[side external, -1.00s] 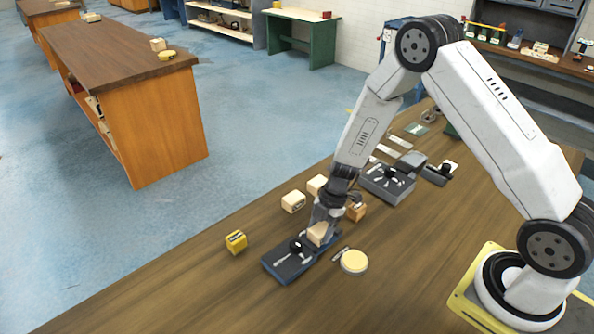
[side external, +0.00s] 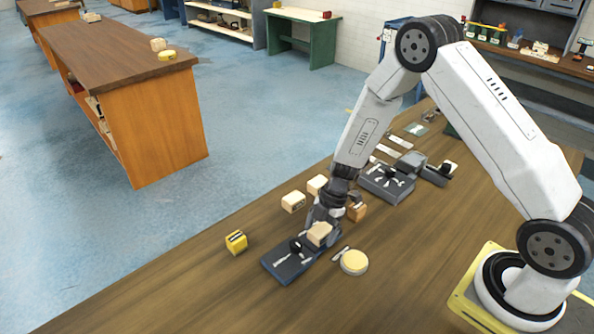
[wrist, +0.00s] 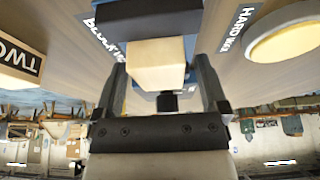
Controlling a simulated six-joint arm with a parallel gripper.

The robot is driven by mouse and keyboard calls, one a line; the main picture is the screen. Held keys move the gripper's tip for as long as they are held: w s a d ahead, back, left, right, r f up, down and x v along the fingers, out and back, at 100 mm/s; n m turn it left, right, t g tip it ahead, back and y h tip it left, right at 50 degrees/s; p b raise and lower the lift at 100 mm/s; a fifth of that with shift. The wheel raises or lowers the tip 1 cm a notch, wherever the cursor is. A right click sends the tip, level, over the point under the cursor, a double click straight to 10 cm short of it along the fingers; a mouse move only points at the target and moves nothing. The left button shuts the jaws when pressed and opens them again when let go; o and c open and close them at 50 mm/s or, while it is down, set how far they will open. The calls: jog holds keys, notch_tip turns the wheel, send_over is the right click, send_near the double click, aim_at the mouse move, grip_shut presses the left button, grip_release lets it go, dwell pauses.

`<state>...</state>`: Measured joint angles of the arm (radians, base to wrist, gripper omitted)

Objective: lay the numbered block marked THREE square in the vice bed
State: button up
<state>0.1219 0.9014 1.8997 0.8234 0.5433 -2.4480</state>
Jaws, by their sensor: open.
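A pale wooden block (side external: 319,234) sits on the blue vice (side external: 287,268), at the end nearest my arm. No number shows on its visible faces, so I cannot tell whether it is THREE. In the wrist view the same block (wrist: 157,64) stands in front of my gripper against a dark vice jaw (wrist: 150,20). My gripper (wrist: 163,82) is open, with one finger on each side of the block and gaps between. In the side view my gripper (side external: 324,214) is just behind the block and partly hidden by it.
A block marked TWO (wrist: 22,62) stands at the left in the wrist view. The front left tabletop is clear.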

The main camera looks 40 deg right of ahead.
jog(key=v, duration=1.2)
jog(key=shift+s, duration=0.1)
dwell(0.5)
jog(key=s+a+r+m+t+h, duration=0.1)
jog(key=s+r+m+h, duration=0.1)
jog(key=s+m, duration=0.4)
jog(key=s+a+r+m+t+h, duration=0.1)
jog(key=s+r+m, duration=0.3)
jog(key=m, duration=0.8)
jog(key=shift+s+a+r+t+h, duration=0.3)
jog(key=shift+s+h, duration=0.4)
jog(key=shift+s, duration=0.4)
